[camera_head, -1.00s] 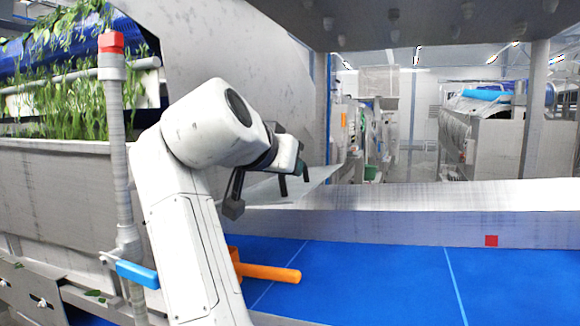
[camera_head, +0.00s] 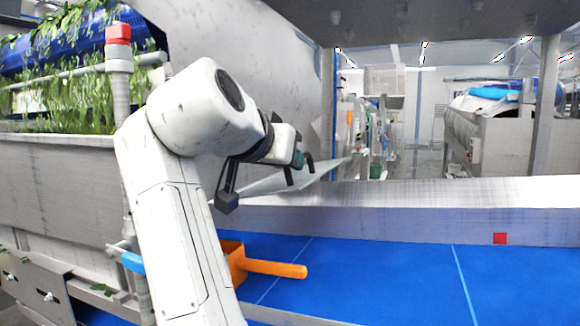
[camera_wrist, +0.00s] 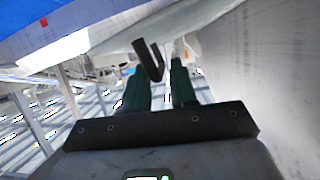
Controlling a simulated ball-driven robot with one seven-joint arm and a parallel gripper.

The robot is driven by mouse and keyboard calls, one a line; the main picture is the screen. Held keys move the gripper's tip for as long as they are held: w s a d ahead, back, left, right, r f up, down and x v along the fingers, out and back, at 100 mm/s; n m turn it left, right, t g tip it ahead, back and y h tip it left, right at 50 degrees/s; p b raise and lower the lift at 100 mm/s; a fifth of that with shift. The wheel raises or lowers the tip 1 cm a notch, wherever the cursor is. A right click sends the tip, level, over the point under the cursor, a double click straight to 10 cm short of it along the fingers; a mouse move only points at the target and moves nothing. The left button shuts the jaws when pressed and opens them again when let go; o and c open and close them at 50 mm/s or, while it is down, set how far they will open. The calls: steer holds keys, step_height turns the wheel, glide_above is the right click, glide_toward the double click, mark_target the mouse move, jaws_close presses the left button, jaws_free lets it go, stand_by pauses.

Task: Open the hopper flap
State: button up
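The hopper flap (camera_head: 268,184) is a thin pale metal sheet beside the hopper's steel wall, behind my arm. It stands tilted, its far right end higher. A dark bent handle is at the flap; its bar shows in the wrist view (camera_wrist: 149,60), just ahead of the finger tips. My gripper (camera_wrist: 160,75) has two green fingers with a gap between them. In the head view my gripper (camera_head: 299,158) is at the handle, with only a little green showing. Whether the fingers touch the handle is unclear.
A blue belt (camera_head: 390,275) with a steel side rail (camera_head: 420,195) runs across the front right. An orange scoop-like piece (camera_head: 270,268) lies beside my arm. A post with a red cap (camera_head: 118,33) and leafy greens (camera_head: 60,95) are at left.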

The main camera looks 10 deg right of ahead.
steer(key=b+v, duration=0.2)
steer(key=v, duration=0.6)
steer(key=shift+s+a, duration=0.2)
steer(key=shift+s, duration=0.05)
